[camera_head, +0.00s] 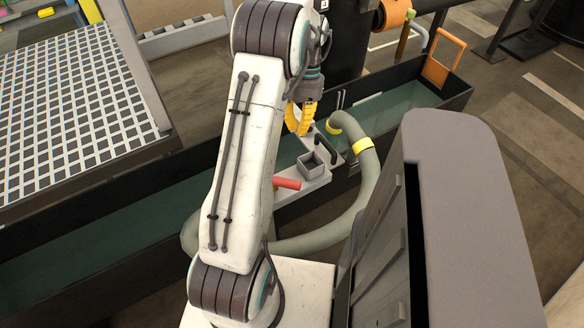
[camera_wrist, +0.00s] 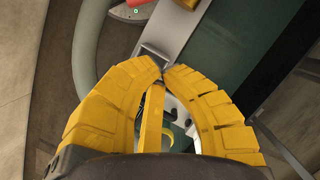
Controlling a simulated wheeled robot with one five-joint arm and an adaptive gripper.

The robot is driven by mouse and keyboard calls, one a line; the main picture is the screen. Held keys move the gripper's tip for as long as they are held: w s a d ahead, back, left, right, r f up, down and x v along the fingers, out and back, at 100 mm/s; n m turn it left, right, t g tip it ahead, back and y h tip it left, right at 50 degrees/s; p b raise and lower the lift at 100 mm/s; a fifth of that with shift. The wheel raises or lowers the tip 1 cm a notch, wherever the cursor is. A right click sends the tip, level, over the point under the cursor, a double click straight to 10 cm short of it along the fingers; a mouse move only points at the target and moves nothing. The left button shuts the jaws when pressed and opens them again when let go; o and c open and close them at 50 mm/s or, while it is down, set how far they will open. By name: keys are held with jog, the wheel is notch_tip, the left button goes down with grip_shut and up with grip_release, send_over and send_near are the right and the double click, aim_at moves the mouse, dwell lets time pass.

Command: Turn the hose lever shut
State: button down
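A red handle (camera_head: 287,184), which looks like the hose lever, sticks out beside the pale grey plate (camera_head: 314,184) over the flume. Part of it shows at the top edge of the wrist view (camera_wrist: 137,2). A thick grey-green hose (camera_head: 368,185) with yellow bands curves around the plate. My gripper (camera_head: 298,128) has yellow fingers and hangs above and beyond the red handle, apart from it. In the wrist view my gripper's (camera_wrist: 165,70) two side fingertips come close together, with a yellow bar between the fingers. Nothing is clearly held. The lever's base is partly hidden.
A small open grey box (camera_head: 313,165) and a dark upright handle (camera_head: 325,150) stand on the plate. The dark-walled flume (camera_head: 100,262) holds greenish water. A metal grating (camera_head: 75,110) lies at left. An orange frame (camera_head: 443,60) stands at the flume's far end.

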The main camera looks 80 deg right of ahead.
jog(key=x, duration=0.9)
jog(key=shift+b, duration=0.3)
jog(key=shift+w+a+f, duration=0.1)
jog(key=shift+a+f, duration=0.05)
jog(key=shift+a, duration=0.8)
jog(key=shift+w+a+f, duration=0.1)
jog(key=shift+a+f, duration=0.1)
jog(key=shift+a, duration=0.8)
jog(key=shift+s, duration=0.2)
